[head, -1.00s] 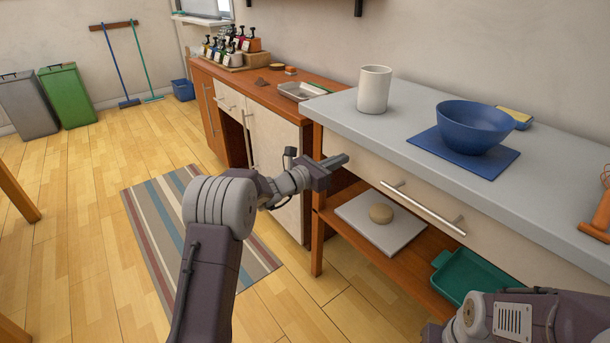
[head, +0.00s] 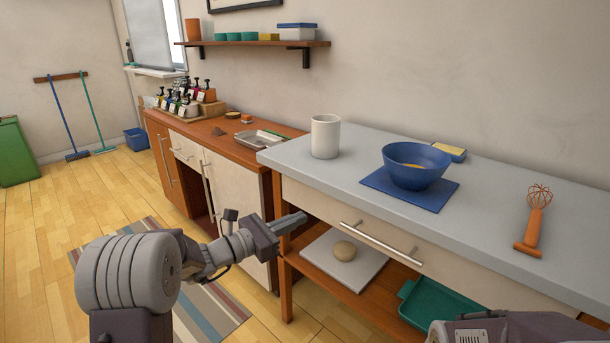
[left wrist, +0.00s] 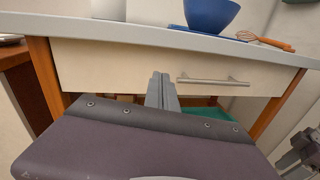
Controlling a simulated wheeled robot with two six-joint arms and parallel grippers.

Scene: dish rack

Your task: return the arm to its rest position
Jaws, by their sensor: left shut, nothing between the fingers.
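My left gripper (head: 290,222) is shut and empty in the head view. It is in front of the grey-topped counter, below the level of its top and near the counter's left front leg. In the left wrist view the closed fingers (left wrist: 162,90) point at the counter's cream drawer front (left wrist: 120,60), left of its bar handle (left wrist: 212,80). I cannot tell how far apart the fingers and the drawer are. Part of my right arm shows at the bottom right of the head view; its gripper is out of view.
The grey counter (head: 330,175) holds a white cup (head: 325,137), a blue bowl (head: 412,168) on a blue mat (head: 380,184), a sponge (head: 450,152) and a whisk (head: 535,222). A board (head: 325,262) and green tray (head: 430,305) lie on the shelf below. Open floor lies left.

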